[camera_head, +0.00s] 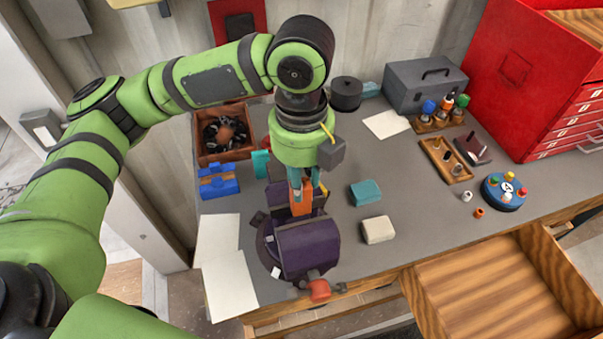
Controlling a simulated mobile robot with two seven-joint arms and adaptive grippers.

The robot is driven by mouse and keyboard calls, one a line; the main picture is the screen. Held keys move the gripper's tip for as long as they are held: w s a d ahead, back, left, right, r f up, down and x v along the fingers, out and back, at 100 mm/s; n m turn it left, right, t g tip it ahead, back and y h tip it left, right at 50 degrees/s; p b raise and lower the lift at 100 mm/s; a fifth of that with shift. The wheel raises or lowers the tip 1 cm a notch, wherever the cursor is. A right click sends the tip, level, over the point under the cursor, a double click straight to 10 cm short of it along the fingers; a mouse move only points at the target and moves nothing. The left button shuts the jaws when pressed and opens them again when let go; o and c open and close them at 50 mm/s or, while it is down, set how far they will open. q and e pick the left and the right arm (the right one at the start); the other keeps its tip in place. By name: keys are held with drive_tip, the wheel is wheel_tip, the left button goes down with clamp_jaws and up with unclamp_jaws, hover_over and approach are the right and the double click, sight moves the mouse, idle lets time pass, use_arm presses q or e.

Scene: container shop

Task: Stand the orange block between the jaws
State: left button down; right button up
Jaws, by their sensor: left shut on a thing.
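The orange block (302,203) is upright at the opening of the dark purple vise (308,249), whose jaws stand in front of it and behind it. My left gripper (301,186) points down over the vise and is shut on the top of the orange block. The block's lower end is hidden by the front jaw, so I cannot tell whether it touches the vise bed. The vise has a red-orange handle end (319,290) at the front. My right gripper is not in view.
Teal (366,192) and cream (378,230) blocks lie right of the vise. A grey toolbox (424,86) and red cabinet (520,70) stand back right. An open wooden drawer (500,285) juts out front right.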

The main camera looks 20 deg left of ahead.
use_arm(q)
drive_tip(key=shift+f+b, duration=1.35)
drive_tip(key=shift+f, duration=2)
idle(0.6)
drive_tip(key=c, duration=0.9)
unclamp_jaws()
drive_tip(key=shift+o, duration=0.2)
